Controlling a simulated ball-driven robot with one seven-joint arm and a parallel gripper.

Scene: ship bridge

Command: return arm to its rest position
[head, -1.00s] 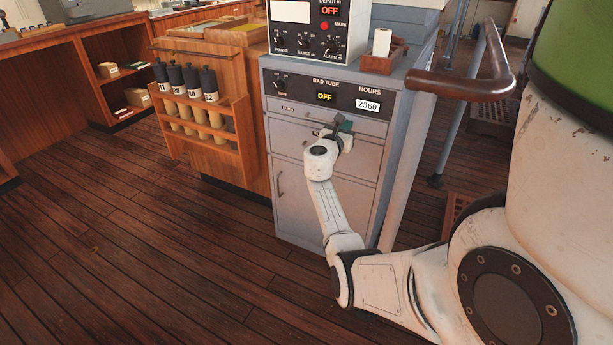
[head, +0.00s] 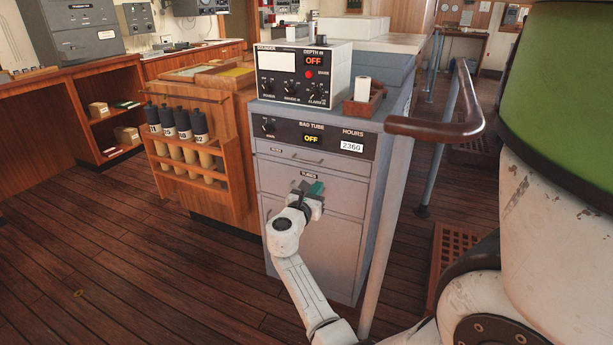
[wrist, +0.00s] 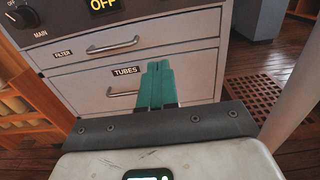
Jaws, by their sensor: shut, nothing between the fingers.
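My gripper (head: 314,188) is in front of the grey cabinet (head: 336,245), near its drawer labelled TUBES. Its green fingers show side by side and closed in the wrist view (wrist: 157,85), with nothing between them. They overlap the drawer front in both views, beside the TUBES handle (wrist: 122,93); whether they touch it I cannot tell. My white arm reaches in from the lower right of the head view, bent and extended toward the cabinet. The drawers look shut.
A sounder unit (head: 303,75) and a small wooden tray (head: 363,100) with a white roll stand on the cabinet. A brown-capped handrail (head: 435,127) runs at the right. A wooden rack (head: 195,165) holds several labelled tubes at the left. The plank floor in front is clear.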

